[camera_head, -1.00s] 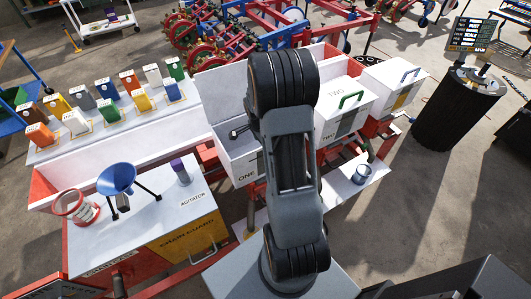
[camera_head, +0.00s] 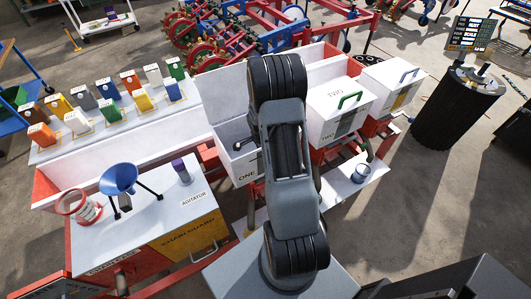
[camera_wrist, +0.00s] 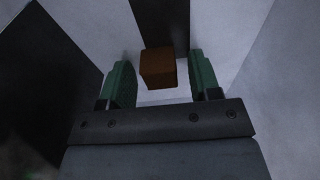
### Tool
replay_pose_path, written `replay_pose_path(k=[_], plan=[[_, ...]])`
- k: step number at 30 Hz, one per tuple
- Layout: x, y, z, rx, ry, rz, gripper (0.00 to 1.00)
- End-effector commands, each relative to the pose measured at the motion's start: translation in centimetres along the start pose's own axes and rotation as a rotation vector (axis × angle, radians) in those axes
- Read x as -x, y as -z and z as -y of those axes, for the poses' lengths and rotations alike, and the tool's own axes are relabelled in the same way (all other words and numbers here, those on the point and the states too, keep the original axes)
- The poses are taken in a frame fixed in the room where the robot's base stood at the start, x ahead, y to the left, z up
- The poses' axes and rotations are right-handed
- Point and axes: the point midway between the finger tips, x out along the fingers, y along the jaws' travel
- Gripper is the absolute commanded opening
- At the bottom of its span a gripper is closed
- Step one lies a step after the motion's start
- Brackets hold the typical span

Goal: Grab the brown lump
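The brown lump (camera_wrist: 158,68) shows in the wrist view as a small brown block inside a white-walled box, in front of a dark strip. My gripper (camera_wrist: 157,78) is open, with one green finger on each side of the lump. A gap shows between each finger and the lump, and I cannot tell how deep the lump lies between them. In the head view my arm reaches into the open white box marked ONE (camera_head: 238,157). The lump and the fingers are hidden there behind my arm.
White walls (camera_wrist: 215,35) stand close around my gripper. To the right are the closed box marked TWO (camera_head: 336,110) and another closed box (camera_head: 393,85). A blue funnel (camera_head: 118,179) and a purple-topped bottle (camera_head: 181,171) stand on the left bench. Colored packets (camera_head: 107,110) line the shelf behind.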

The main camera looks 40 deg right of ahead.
Motion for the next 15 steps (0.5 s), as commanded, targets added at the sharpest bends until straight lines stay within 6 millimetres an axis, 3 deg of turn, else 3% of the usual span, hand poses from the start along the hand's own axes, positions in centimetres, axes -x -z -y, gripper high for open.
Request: replay_pose_path(k=[15], plan=[[0.03, -0.01, -0.01, 0.0, 0.0, 0.0, 0.11]])
